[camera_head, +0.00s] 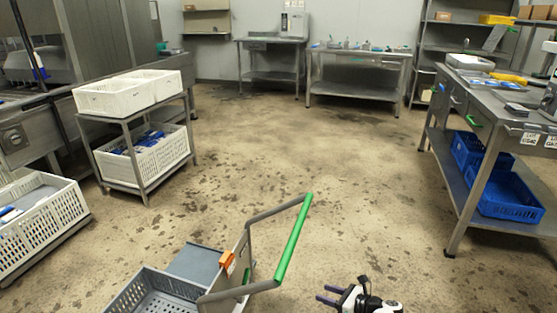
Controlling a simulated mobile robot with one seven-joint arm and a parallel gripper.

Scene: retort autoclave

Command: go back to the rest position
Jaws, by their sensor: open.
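My gripper (328,294) is at the bottom of the head view, right of centre. Its two dark fingers point left and stand apart with nothing between them. The white and black end of my arm shows just to their right. A trolley's green handle bar (294,238) is above and left of the fingers, and a gap shows between them in the picture.
The trolley carries a grey crate (133,294). White crates (112,98) sit on a rack at left; another white crate (45,228) is low at far left. A steel bench (484,108) with blue crates (508,212) below stands right. The middle floor is clear.

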